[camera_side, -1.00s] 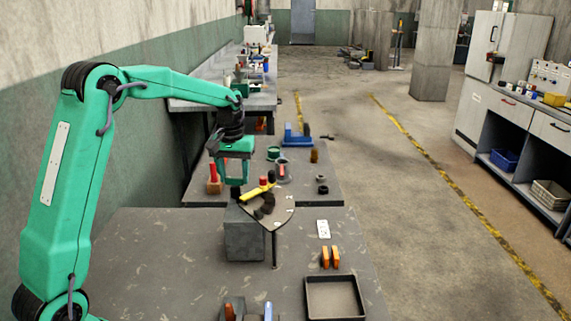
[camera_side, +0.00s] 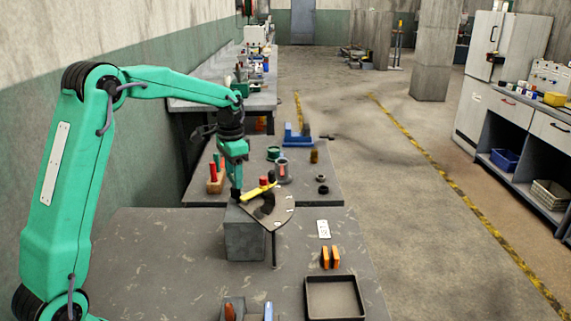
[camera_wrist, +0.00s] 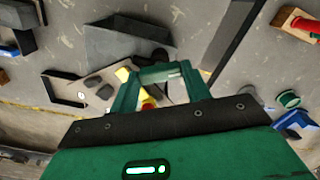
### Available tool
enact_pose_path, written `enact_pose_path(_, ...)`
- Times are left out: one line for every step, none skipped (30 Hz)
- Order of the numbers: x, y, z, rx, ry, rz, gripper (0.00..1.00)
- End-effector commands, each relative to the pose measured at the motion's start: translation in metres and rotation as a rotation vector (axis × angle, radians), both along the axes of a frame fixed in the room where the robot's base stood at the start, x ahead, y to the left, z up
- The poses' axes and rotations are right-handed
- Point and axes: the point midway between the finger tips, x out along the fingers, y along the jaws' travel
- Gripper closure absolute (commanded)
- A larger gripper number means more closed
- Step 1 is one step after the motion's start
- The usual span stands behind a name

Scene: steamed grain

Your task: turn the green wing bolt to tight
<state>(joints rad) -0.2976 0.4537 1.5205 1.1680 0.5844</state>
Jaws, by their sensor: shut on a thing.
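My gripper (camera_side: 236,188) points down over the left end of a grey block (camera_side: 245,240) with a fan-shaped plate (camera_side: 284,212). In the wrist view my gripper (camera_wrist: 160,80) is shut on the green wing bolt (camera_wrist: 161,72), a green bar spanning its two fingers. In the side view I cannot make out the bolt behind the fingers. A yellow pointer (camera_side: 258,191) lies over the plate, running from beside the fingers up to the right. A dark curved band (camera_side: 265,206) is on the plate. A red knob (camera_side: 263,181) shows just behind the pointer.
Red-handled tools in a wooden holder (camera_side: 215,180) stand behind on the left. A green ring (camera_side: 273,154) and a blue tool (camera_side: 297,136) are farther back. Orange pieces (camera_side: 330,258), a white plate (camera_side: 323,229) and a black tray (camera_side: 335,297) lie front right.

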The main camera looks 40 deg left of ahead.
Motion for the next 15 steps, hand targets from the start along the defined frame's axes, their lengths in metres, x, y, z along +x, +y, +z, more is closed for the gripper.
enact_pose_path(0.0002, 0.0001, 0.0011, 0.000, -0.002, -0.043, 0.76)
enact_pose_path(0.0002, 0.0001, 0.0012, 0.000, -0.002, -0.072, 0.76)
enact_pose_path(0.0002, 0.0000, 0.0012, 0.000, -0.002, -0.109, 0.76)
enact_pose_path(0.0002, 0.0000, 0.0012, 0.000, -0.002, -0.137, 0.76)
enact_pose_path(0.0002, 0.0001, 0.0012, 0.000, -0.002, -0.165, 0.76)
enact_pose_path(0.0002, 0.0001, 0.0012, 0.000, -0.002, -0.201, 0.76)
enact_pose_path(0.0002, 0.0001, 0.0012, 0.001, -0.002, -0.227, 0.76)
enact_pose_path(0.0002, 0.0001, 0.0013, 0.001, -0.002, -0.253, 0.76)
enact_pose_path(0.0003, 0.0000, 0.0013, 0.001, -0.002, -0.286, 0.76)
enact_pose_path(0.0003, 0.0000, 0.0013, 0.001, -0.002, -0.308, 0.76)
enact_pose_path(0.0003, 0.0000, 0.0013, 0.001, -0.002, -0.330, 0.76)
enact_pose_path(0.0003, 0.0000, 0.0013, 0.001, -0.002, -0.358, 0.76)
enact_pose_path(0.0003, 0.0000, 0.0013, 0.001, -0.002, -0.378, 0.76)
enact_pose_path(0.0003, 0.0000, 0.0013, 0.001, -0.002, -0.395, 0.76)
enact_pose_path(0.0003, 0.0000, 0.0013, 0.001, -0.003, -0.417, 0.76)
